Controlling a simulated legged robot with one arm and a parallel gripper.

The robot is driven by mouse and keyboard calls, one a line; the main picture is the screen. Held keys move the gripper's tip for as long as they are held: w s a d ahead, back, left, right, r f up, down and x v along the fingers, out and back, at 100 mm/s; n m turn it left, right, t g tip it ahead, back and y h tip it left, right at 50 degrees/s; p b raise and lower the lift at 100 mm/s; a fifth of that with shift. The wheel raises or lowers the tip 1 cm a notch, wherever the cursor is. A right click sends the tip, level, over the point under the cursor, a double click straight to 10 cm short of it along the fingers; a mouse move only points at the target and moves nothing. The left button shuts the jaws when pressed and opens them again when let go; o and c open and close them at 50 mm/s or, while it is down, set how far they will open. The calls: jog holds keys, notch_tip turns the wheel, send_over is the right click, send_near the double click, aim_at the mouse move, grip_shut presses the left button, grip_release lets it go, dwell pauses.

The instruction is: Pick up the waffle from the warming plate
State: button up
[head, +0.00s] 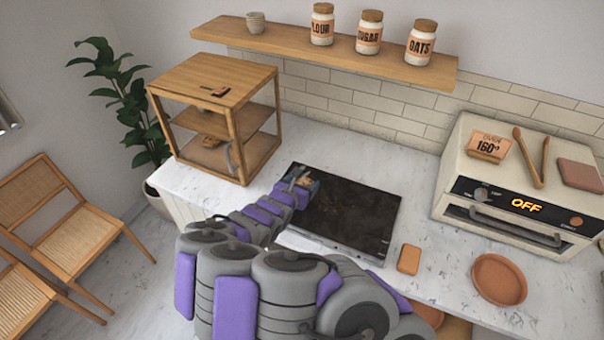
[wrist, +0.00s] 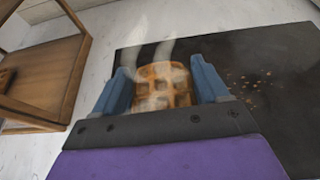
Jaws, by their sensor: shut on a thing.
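The waffle (wrist: 163,86) is golden brown with a grid pattern and sits between the two blue fingers of my gripper (wrist: 166,84) in the wrist view. My gripper is shut on it. Pale steam-like wisps rise from the waffle. The warming plate (head: 345,215) is a dark flat slab on the counter, and it also shows in the wrist view (wrist: 275,90). In the head view my gripper (head: 301,181) and the waffle are small at the plate's far left corner. I cannot tell whether the waffle touches the plate.
A wooden cabinet (head: 232,117) with shelves stands left of the plate. An oven (head: 525,195) reading OFF is on the right. A brown block (head: 409,259) and a terracotta dish (head: 499,279) lie on the marble counter (head: 335,150). Jars (head: 369,32) stand on the wall shelf.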

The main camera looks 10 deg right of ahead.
jog(key=shift+s+a+r+b, duration=0.1)
jog(key=shift+s+a+b, duration=0.05)
jog(key=shift+s, duration=1.05)
jog(key=shift+s+a+r+b, duration=0.1)
jog(key=shift+s+r+b, duration=0.1)
jog(key=shift+s, duration=1.05)
jog(key=shift+s+a+r+b, duration=0.1)
jog(key=shift+s+a+b, duration=0.05)
jog(key=shift+s, duration=1.05)
